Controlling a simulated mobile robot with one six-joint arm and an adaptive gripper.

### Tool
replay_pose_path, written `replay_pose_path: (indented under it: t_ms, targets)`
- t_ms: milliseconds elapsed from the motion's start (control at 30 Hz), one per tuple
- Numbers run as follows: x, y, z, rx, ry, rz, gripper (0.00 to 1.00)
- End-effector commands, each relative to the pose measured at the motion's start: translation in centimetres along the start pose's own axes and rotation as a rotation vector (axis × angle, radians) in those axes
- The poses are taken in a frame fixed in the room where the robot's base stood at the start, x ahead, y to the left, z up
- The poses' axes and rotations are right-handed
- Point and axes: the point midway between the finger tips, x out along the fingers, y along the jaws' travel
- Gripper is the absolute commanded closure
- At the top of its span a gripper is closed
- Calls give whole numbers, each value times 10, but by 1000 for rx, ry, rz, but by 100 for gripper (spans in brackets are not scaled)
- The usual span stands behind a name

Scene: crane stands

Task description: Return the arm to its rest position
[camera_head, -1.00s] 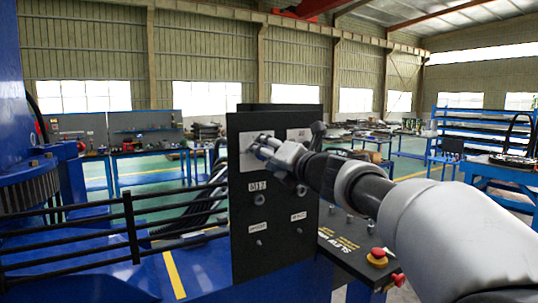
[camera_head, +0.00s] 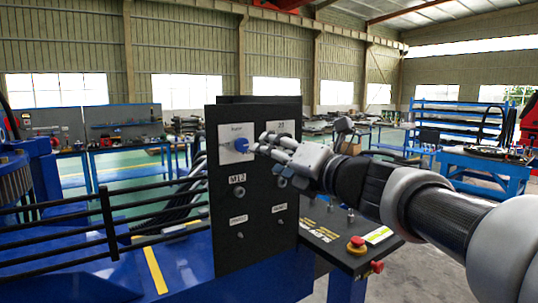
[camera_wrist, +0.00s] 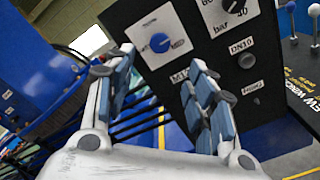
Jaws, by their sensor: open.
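My gripper (camera_head: 264,146) is at the upper part of a black control panel (camera_head: 226,254). It is open and empty, its fingers apart in the wrist view (camera_wrist: 160,92). A blue rotary knob (camera_head: 241,144) on a white plate sits just left of the fingertips, and they look apart from it. The knob also shows in the wrist view (camera_wrist: 160,42), beyond and between the fingers. My arm reaches in from the right, extended toward the panel.
A sloped console with a red emergency stop button (camera_head: 356,243) stands right of the panel. Black railings (camera_head: 108,222) run to the left. A gauge plate (camera_wrist: 231,12) is beside the knob in the wrist view. Workbenches and shelves stand far behind.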

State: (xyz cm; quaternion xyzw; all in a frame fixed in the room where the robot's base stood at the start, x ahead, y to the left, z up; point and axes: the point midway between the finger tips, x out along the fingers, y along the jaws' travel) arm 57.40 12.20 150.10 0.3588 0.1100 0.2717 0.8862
Motion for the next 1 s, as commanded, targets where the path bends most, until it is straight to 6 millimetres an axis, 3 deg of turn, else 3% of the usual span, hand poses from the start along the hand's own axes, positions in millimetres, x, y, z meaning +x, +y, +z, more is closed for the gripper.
replay_pose_path:
  t_ms: [167, 267, 367, 467, 567, 700, 833, 1000]
  targets:
    - [-1, -1, 2, 14, -11, -7, 50]
    - [-12, -8, 12, 116, -77, -53, 50]
    - [-41, -29, 26, 356, -222, -154, 50]
    - [-91, -68, 24, 711, -419, -290, 50]
    - [-148, -112, -6, 1081, -607, -432, 50]
    - [-218, -154, -76, 1514, -821, -615, 50]
    - [-273, -171, -155, 1852, -986, -790, 50]
    - [-322, -169, -240, 2153, -1140, -996, 50]
